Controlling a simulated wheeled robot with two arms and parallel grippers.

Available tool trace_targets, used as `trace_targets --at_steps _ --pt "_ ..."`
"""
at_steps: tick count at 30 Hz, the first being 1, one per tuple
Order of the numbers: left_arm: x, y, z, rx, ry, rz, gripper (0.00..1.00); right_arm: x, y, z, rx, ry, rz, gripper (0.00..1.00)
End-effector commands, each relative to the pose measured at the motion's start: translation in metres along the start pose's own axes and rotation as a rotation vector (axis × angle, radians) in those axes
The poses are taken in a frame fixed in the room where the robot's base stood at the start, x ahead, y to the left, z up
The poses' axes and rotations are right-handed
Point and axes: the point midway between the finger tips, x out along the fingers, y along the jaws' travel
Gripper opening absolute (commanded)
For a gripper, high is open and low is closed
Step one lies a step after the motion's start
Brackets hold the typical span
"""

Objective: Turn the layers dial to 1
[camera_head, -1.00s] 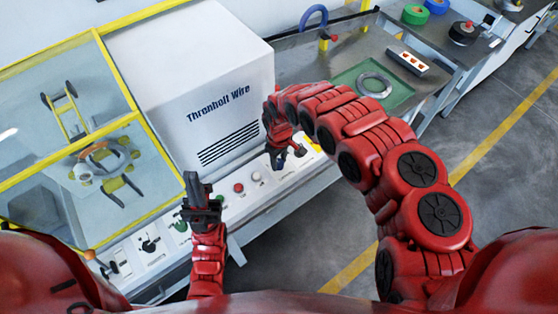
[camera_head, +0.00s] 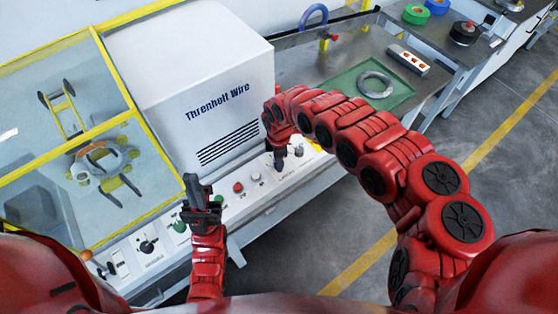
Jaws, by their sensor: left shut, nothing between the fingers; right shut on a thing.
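My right gripper (camera_head: 280,166) reaches down to the white control panel (camera_head: 243,208) below the machine housing. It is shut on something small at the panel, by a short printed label. The fingers hide most of it, so I cannot read a dial setting; by its place it seems to be the layers dial. My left gripper (camera_head: 196,183) is shut and empty, pointing up above the panel, left of the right gripper and apart from it.
A red button (camera_head: 238,188) and a pale knob (camera_head: 256,181) sit left of my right gripper. A green button (camera_head: 180,227) and a black lever (camera_head: 147,246) are further left. The housing (camera_head: 190,75) rises behind. A green tray (camera_head: 395,100) holds a ring-shaped coil (camera_head: 375,84).

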Motion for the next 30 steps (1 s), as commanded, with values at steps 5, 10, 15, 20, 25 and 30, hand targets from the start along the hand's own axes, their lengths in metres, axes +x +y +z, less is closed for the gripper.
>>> trace_targets --at_steps 5,10,15,20,25,30 --pt "-0.0029 0.0002 0.0004 0.000 0.000 0.000 0.00 0.0004 0.0004 0.0008 -0.078 0.000 0.000 0.00" --pt "-0.0038 0.0002 0.0006 0.000 0.000 0.000 0.00 0.0002 -0.0001 0.0007 -0.122 -0.001 -0.001 0.00" --pt "-0.0041 0.0002 0.0007 0.000 0.000 0.000 0.00 0.0000 -0.0002 0.0007 -0.139 -0.001 -0.001 0.00" --pt "-0.0040 0.0002 0.0006 0.000 0.000 0.000 0.00 0.0000 -0.0003 0.0006 -0.141 -0.001 -0.002 0.00" --pt "-0.0040 0.0002 0.0007 0.000 0.000 0.000 0.00 0.0000 -0.0002 0.0005 -0.141 -0.001 -0.001 0.00" --pt "-0.0041 0.0002 0.0007 0.000 0.000 0.000 0.00 0.0000 -0.0002 0.0004 -0.140 -0.001 -0.001 0.68"
